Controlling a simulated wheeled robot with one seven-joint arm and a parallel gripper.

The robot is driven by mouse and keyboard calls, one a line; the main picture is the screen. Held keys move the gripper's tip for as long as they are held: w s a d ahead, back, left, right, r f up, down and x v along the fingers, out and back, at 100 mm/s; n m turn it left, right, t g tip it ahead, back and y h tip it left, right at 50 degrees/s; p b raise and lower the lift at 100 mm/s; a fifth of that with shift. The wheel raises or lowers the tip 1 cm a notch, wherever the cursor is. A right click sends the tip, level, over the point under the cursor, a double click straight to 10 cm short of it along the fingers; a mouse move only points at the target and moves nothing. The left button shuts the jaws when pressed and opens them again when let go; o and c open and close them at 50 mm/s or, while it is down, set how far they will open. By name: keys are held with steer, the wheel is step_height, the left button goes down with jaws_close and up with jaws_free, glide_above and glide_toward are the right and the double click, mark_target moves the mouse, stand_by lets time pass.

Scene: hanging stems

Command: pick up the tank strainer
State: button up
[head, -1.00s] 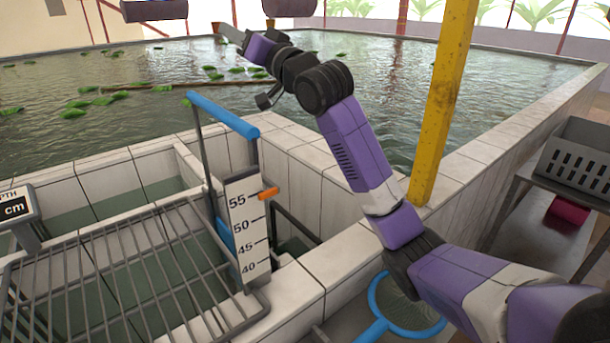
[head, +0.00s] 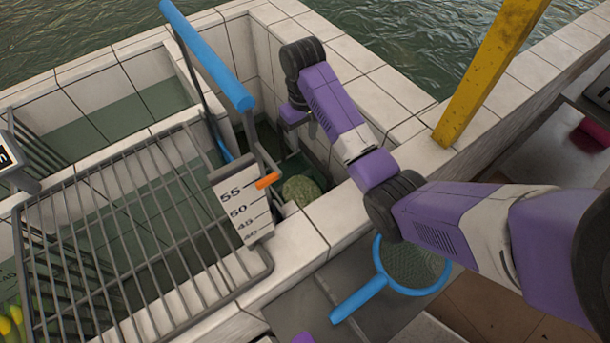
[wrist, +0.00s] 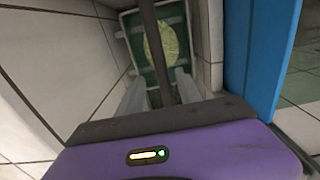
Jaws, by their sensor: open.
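A round, greenish mesh piece (head: 301,190), which looks like the tank strainer, lies low in the narrow tiled well. In the wrist view it is a pale yellow-green oval (wrist: 158,48) within a dark green, light-rimmed rectangle. A dark rod (wrist: 150,22) crosses in front of it. My gripper (wrist: 160,77) is open, its two grey fingers on either side of the rod, pointing down into the well toward the mesh. No contact shows. In the head view, my gripper is at the well's mouth, its fingertips mostly hidden.
A wire rack (head: 140,225) covers the tank left of the well. A blue-topped handle (head: 208,55) and a white depth scale (head: 240,210) stand at the well's left. Tiled walls enclose it. A yellow post (head: 490,75) stands right; a blue-rimmed net (head: 412,262) lies below.

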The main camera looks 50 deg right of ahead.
step_height(320, 180, down, 7)
steer(key=shift+a+p, duration=0.2)
steer(key=shift+p, duration=0.2)
steer(key=shift+r, duration=0.1)
jaws_close()
